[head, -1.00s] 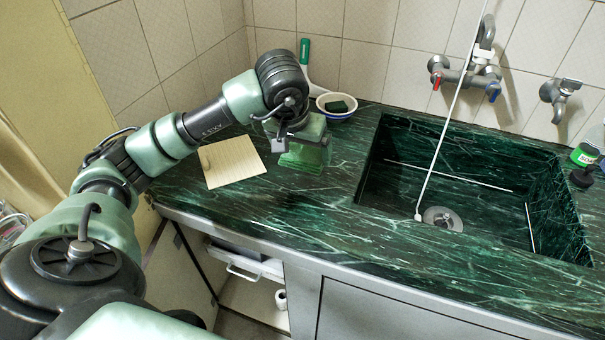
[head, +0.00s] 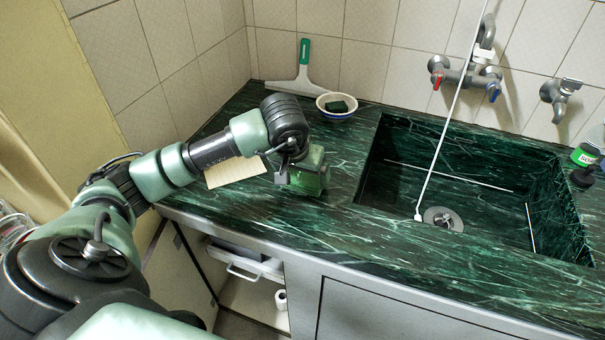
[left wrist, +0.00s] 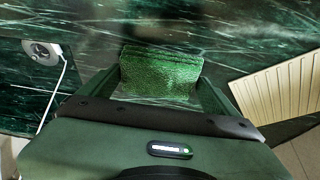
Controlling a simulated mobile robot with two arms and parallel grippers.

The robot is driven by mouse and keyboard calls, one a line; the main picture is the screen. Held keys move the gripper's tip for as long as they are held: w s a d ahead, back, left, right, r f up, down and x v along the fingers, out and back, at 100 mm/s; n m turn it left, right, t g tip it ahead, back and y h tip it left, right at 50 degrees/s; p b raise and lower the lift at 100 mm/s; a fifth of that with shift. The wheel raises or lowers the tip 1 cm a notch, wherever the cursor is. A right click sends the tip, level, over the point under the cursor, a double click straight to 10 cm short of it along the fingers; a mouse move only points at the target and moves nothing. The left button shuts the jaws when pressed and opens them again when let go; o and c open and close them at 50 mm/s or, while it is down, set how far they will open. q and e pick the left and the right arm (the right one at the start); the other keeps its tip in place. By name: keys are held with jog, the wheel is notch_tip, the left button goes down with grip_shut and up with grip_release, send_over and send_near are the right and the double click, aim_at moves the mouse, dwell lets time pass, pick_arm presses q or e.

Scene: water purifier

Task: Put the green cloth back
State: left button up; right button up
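The green cloth (left wrist: 160,73) shows in the left wrist view as a folded, textured green block between the two fingers of my left gripper (head: 310,180). Its sides meet both fingers, so the gripper looks shut on it. In the head view the left gripper is over the green marble counter (head: 345,225), left of the sink; the cloth is hard to tell from the green gripper there. The height above the counter is hard to judge. My right gripper is in neither view.
A beige ribbed board (head: 235,172) lies left of the gripper, partly behind my arm. A bowl (head: 335,112) with a dark green block (head: 337,105) and a squeegee (head: 300,75) are near the wall. The sink (head: 470,190) is right. The front counter is clear.

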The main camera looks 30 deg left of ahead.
pick_arm(q)
jog(key=shift+o, duration=0.2)
jog(key=shift+s+r, duration=0.1)
jog(key=shift+r, duration=0.45)
jog(key=v, duration=1.1)
jog(key=shift+s+r, duration=0.1)
jog(key=shift+r, duration=0.05)
